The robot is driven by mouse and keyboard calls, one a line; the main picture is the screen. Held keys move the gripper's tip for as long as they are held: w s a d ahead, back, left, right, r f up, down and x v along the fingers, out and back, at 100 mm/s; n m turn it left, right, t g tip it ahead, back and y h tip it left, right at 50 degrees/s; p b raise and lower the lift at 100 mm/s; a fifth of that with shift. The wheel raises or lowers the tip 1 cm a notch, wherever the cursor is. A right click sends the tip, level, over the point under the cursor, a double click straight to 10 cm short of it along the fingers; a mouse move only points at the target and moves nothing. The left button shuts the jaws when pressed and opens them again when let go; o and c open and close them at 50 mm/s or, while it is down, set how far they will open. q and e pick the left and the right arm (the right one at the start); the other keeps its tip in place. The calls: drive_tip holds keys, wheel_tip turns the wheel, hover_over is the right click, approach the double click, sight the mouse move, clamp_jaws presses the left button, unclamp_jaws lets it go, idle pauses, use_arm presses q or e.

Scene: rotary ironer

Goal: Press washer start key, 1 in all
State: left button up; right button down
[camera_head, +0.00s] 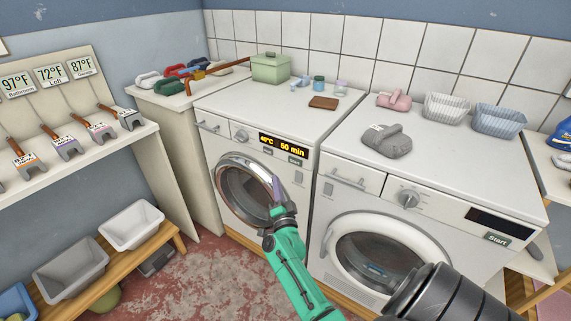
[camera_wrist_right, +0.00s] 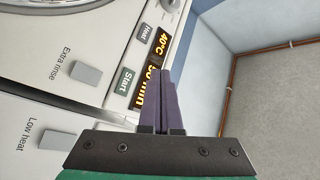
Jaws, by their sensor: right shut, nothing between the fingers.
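The left machine, a white front-loading washer (camera_head: 215,155), has a lit display (camera_head: 283,148) reading 40°C and 50 min. Its start key (camera_head: 295,161) is small in the head view, under the right part of the display; in the wrist view the key labelled Start (camera_wrist_right: 124,82) is dark grey and unobscured. My right gripper (camera_head: 276,181) is shut and empty, its purple fingers pointing up in front of the washer, below the panel. In the wrist view its fingertips (camera_wrist_right: 166,76) overlap the display, to the right of the start key. Contact cannot be told. My left gripper is not in view.
A second white machine (camera_head: 365,185) stands to the right with its own key labelled Start (camera_head: 498,238). Beside the washer's start key is a Heat key (camera_wrist_right: 143,31); an Extra rinse key (camera_wrist_right: 86,74) is lower on the front. My dark arm link covers the bottom right.

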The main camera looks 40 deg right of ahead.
drive_tip(key=b, duration=0.4)
approach(290, 158)
drive_tip(key=w, duration=0.4)
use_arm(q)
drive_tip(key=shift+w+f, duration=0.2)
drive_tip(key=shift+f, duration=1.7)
use_arm(e)
drive_tip(key=shift+w+d+r, duration=0.1)
drive_tip(key=shift+d+r, duration=0.5)
drive_tip(key=shift+d, duration=0.2)
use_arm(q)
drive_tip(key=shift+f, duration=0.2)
use_arm(e)
drive_tip(key=shift+w+d, duration=0.1)
drive_tip(key=shift+d, duration=0.35)
